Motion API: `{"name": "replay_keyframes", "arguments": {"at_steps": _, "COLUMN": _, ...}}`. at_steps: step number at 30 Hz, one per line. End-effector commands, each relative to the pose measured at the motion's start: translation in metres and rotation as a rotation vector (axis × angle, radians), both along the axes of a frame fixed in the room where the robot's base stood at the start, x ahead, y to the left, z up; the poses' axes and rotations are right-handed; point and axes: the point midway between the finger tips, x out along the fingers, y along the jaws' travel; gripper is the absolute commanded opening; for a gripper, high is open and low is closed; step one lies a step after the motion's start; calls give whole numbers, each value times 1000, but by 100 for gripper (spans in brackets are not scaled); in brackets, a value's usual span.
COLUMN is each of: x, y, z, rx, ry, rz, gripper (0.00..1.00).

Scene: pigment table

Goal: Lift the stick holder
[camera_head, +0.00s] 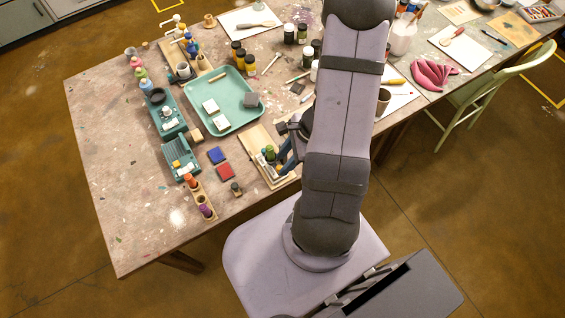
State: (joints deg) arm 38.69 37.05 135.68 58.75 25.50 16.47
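A narrow wooden holder (202,199) stands near the table's front edge at left, with an orange-topped stick and a purple-topped stick upright in it. It looks like the stick holder, though I cannot be sure. My gripper (287,165) is partly hidden beside my own arm link. It hangs to the right of the wooden holder, over the right side of a shallow wooden tray (250,141) with small green and yellow items. It is apart from the wooden holder. Its fingertips are too small and covered to show whether they are open or touch anything.
A teal device (180,157) stands just behind the holder. A green tray (224,101) lies farther back. The table's left front corner is clear.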

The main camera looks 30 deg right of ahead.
Motion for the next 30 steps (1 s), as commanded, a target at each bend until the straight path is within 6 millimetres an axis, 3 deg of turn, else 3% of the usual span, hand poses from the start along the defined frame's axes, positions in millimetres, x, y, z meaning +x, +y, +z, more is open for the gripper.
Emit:
{"name": "replay_keyframes", "arguments": {"at_steps": 6, "x": 2, "y": 5, "z": -15, "rx": -1, "ry": 0, "rz": 1, "gripper": 34}}
{"name": "replay_keyframes", "arguments": {"at_steps": 16, "x": 3, "y": 6, "z": -17, "rx": -1, "ry": -1, "rz": 1, "gripper": 34}}
{"name": "replay_keyframes", "arguments": {"at_steps": 17, "x": 3, "y": 6, "z": -17, "rx": -1, "ry": -1, "rz": 1, "gripper": 31}}
{"name": "replay_keyframes", "arguments": {"at_steps": 21, "x": 3, "y": 6, "z": -17, "rx": -1, "ry": -1, "rz": 1, "gripper": 0}}
{"name": "replay_keyframes", "arguments": {"at_steps": 26, "x": 3, "y": 6, "z": -15, "rx": -1, "ry": -1, "rz": 1, "gripper": 0}}
{"name": "replay_keyframes", "arguments": {"at_steps": 30, "x": 3, "y": 6, "z": -3, "rx": -3, "ry": -2, "rz": 1, "gripper": 0}}
